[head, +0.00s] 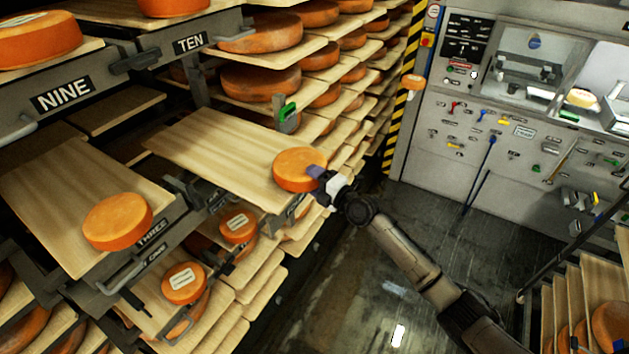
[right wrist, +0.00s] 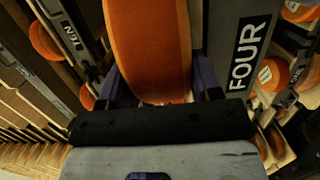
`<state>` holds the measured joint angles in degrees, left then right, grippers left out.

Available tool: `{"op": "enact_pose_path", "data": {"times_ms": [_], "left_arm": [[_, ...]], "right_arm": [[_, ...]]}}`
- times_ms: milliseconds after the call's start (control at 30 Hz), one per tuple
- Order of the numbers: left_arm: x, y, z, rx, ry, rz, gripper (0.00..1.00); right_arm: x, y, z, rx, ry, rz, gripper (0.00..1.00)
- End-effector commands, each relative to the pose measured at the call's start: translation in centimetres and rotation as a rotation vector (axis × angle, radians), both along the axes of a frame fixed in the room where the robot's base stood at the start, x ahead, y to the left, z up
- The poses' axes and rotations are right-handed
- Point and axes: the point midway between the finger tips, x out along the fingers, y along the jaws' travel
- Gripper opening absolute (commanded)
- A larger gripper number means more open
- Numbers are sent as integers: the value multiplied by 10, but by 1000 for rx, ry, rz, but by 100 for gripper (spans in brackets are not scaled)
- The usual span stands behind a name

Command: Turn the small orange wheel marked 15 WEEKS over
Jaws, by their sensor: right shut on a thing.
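An orange cheese wheel (head: 297,164) lies at the front right end of a pulled-out wooden board (head: 215,142). Its upper face shows no label, and I cannot see a 15 WEEKS mark on it. My right gripper (head: 319,174) is shut on this wheel's near right edge. In the right wrist view the wheel (right wrist: 150,45) sits between the purple fingers, beside a plate reading FOUR (right wrist: 246,52). Two smaller orange wheels with white labels, one (head: 240,238) behind the other (head: 183,298), lie on lower boards; their print is too small to read. My left gripper is not in view.
Another wheel (head: 118,236) lies on the pulled-out board marked THREE. Racks of wheels fill the left and back, with plates NINE (head: 62,95) and TEN (head: 190,43). A tool wall (head: 500,130) stands at the right. The floor (head: 370,280) before the racks is clear.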

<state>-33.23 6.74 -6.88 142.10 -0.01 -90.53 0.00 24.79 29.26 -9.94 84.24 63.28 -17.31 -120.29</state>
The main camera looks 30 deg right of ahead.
Motion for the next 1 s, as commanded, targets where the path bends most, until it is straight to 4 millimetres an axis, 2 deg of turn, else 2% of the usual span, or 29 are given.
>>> {"op": "enact_pose_path", "data": {"times_ms": [200,233,500,833,1000], "left_arm": [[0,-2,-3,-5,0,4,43],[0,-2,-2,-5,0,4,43],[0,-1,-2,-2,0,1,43],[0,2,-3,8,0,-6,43],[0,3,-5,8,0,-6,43]], "right_arm": [[1,-1,3,0,-10,-2,0],[1,-1,3,0,-10,-2,61],[0,0,1,0,-5,-1,87],[-4,-1,-5,-2,6,0,88],[-26,-7,-4,-4,3,0,88]]}}
